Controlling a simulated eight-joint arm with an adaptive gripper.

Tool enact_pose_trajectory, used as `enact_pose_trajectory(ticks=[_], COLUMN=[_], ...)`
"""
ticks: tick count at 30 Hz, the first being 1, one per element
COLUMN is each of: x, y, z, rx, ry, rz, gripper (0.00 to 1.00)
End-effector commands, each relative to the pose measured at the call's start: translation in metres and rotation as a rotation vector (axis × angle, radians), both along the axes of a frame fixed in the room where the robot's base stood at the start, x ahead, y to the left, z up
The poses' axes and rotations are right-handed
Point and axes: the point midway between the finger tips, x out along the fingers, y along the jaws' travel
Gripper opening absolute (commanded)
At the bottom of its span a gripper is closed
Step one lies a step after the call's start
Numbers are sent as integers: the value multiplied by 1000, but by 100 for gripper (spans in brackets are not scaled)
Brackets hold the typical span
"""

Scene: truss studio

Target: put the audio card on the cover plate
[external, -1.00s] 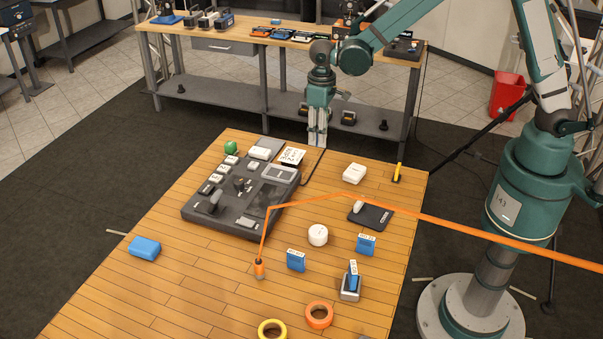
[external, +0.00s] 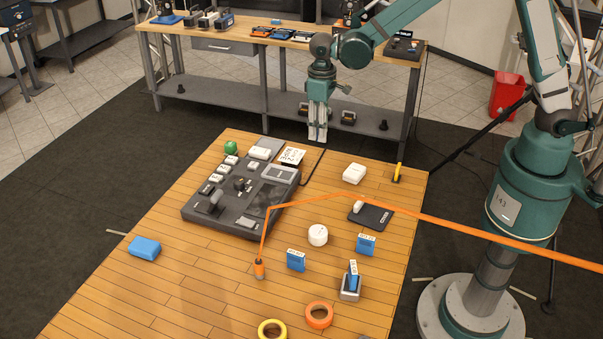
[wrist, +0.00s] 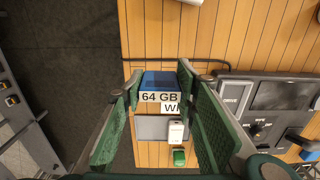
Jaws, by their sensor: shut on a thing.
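My gripper (external: 317,138) is above the far edge of the wooden table, near its back end. In the wrist view, my gripper (wrist: 158,85) is shut on a blue card (wrist: 160,80) with a white label reading "64 GB", which I take as the audio card. The card is hard to make out between the fingers in the external view. A flat grey plate (wrist: 150,127), probably the cover plate, lies beyond the held card and apart from it. It also shows at the table's far edge (external: 268,142). A white lettered sheet (external: 291,156) is partly hidden behind the card in the wrist view.
A dark control panel (external: 225,215) stands left of my gripper. A white box (wrist: 176,131) is at the plate's right side, with a green object (wrist: 179,157) nearby. Blue cards (external: 296,260) and an orange strap (external: 400,212) are nearer the front.

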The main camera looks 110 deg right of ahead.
Motion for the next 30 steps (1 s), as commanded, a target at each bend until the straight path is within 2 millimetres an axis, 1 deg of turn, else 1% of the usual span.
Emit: enact_pose_trajectory(ticks=[5,8,11,14,21,23,30], x=[2,4,6,7,7,6,-3], y=[12,27,46,71,140,157,223], z=[1,2,3,4,7,8,10], rx=[0,0,0,0,0,0,0], ry=[0,0,0,0,0,0,0], rz=[14,32,55,85,169,190,274], gripper=[20,20,20,20,20,20,20])
